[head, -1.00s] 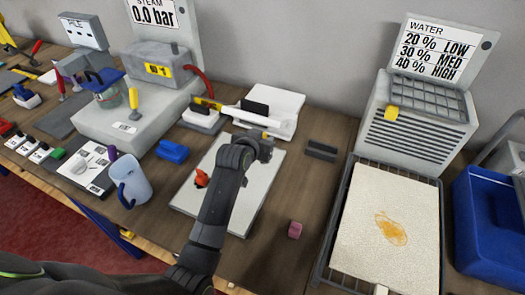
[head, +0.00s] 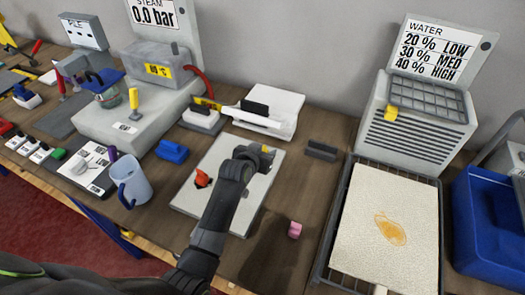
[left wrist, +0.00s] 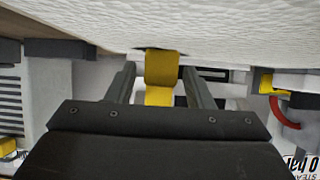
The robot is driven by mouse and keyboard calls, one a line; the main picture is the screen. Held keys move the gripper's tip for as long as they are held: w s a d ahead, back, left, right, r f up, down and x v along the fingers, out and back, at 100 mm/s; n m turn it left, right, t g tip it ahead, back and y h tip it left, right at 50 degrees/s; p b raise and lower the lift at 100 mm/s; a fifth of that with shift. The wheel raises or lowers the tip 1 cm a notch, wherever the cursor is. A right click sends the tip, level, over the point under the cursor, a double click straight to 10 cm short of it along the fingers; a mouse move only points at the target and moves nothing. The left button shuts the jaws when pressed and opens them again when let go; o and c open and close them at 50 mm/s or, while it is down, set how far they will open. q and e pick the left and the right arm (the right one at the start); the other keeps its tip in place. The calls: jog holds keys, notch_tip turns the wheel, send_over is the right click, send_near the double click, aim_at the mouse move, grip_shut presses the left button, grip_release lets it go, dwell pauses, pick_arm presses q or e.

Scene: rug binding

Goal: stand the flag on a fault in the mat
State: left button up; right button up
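The flag (head: 267,150) is a small yellow piece at the right-hand upper part of the pale mat (head: 215,160). In the left wrist view the flag (left wrist: 160,70) meets the white textured mat surface (left wrist: 220,30) at a small dark spot (left wrist: 150,48), which looks like a fault. My left gripper (left wrist: 158,75) has its two fingers on either side of the flag, with a visible gap on the left side. It looks open. My left arm hides part of the mat in the head view. My right gripper is not in view.
An orange-red piece (head: 202,178) is on the mat's left part. A blue mug (head: 133,182) stands to the left, a pink block (head: 295,229) to the right. A dark bar (head: 321,150) lies behind right. A stained cream sheet (head: 400,215) lies on a rack farther right.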

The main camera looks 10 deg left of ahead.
pick_arm(q)
jog(key=shift+r, duration=0.25)
jog(key=shift+s, duration=0.2)
jog(key=v, duration=1.1)
jog(key=shift+s+r, duration=0.15)
jog(key=shift+s, duration=0.1)
jog(key=shift+a, duration=0.1)
jog(key=shift+s, duration=0.1)
